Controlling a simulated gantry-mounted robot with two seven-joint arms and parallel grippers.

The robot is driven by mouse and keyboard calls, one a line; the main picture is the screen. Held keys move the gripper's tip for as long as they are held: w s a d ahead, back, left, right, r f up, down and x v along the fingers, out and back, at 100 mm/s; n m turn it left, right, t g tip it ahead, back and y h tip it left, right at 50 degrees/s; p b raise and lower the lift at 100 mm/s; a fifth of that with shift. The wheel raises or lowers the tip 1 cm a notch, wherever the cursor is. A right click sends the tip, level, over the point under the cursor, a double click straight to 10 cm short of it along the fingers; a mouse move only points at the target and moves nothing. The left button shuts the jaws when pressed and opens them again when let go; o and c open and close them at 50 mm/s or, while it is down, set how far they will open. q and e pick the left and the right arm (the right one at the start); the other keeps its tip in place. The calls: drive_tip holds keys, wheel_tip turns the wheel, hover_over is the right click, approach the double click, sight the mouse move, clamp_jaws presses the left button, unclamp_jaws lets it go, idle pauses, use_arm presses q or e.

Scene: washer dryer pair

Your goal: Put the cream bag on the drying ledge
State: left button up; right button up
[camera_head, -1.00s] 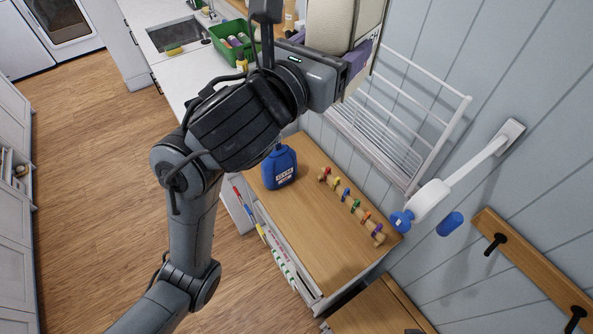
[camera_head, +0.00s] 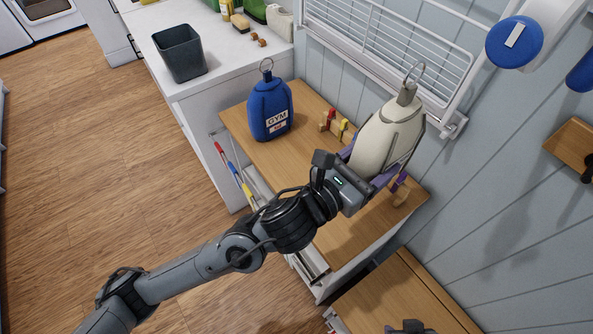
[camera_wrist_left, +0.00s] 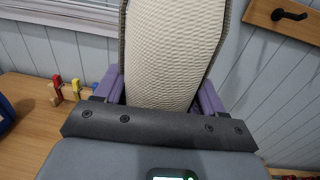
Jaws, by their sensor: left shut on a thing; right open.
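The cream bag (camera_head: 385,137), with a metal ring on top, is upright in my left gripper (camera_head: 388,165). The gripper's purple fingers are shut on its sides, and it is held over the wooden top at the right. In the left wrist view the cream bag (camera_wrist_left: 172,50) fills the middle between the purple fingers. A white wire rack (camera_head: 395,45) on the wall, which looks like the drying ledge, is behind and above the bag. My right gripper (camera_head: 410,328) is only partly visible at the bottom edge; it is open and apart from the bag.
A blue bag labelled GYM (camera_head: 270,112) stands on the wooden top (camera_head: 262,160). Pegs (camera_head: 334,122) lie between it and the cream bag. A dark bin (camera_head: 180,52) stands on the white counter. A blue-ended white fixture (camera_head: 514,42) juts from the wall at right.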

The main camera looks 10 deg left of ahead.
use_arm(q)
drive_tip(key=f+b, duration=0.1)
drive_tip(key=f, duration=0.4)
drive_tip(key=s+f+b, duration=0.1)
drive_tip(key=f, duration=0.1)
drive_tip(key=shift+f+b, duration=0.15)
drive_tip(key=shift+b, duration=0.2)
drive_tip(key=w+a+f+b, duration=0.2)
drive_tip(key=w+a+f, duration=0.5)
drive_tip(key=a, duration=0.2)
drive_tip(key=shift+f, duration=0.15)
drive_tip(key=shift+f+b, duration=0.85)
drive_tip(key=shift+f, duration=1.05)
use_arm(e)
wheel_tip(320, 180, down, 8)
drive_tip(key=shift+r, duration=0.15)
use_arm(q)
drive_tip(key=shift+w, duration=0.1)
drive_tip(key=shift+f, duration=0.25)
drive_tip(key=o, duration=1.4)
drive_tip(key=shift+c, duration=0.2)
use_arm(e)
drive_tip(key=shift+a+f, duration=0.1)
drive_tip(key=shift+f, duration=0.1)
use_arm(q)
drive_tip(key=shift+r, duration=0.1)
use_arm(e)
drive_tip(key=shift+r, duration=0.1)
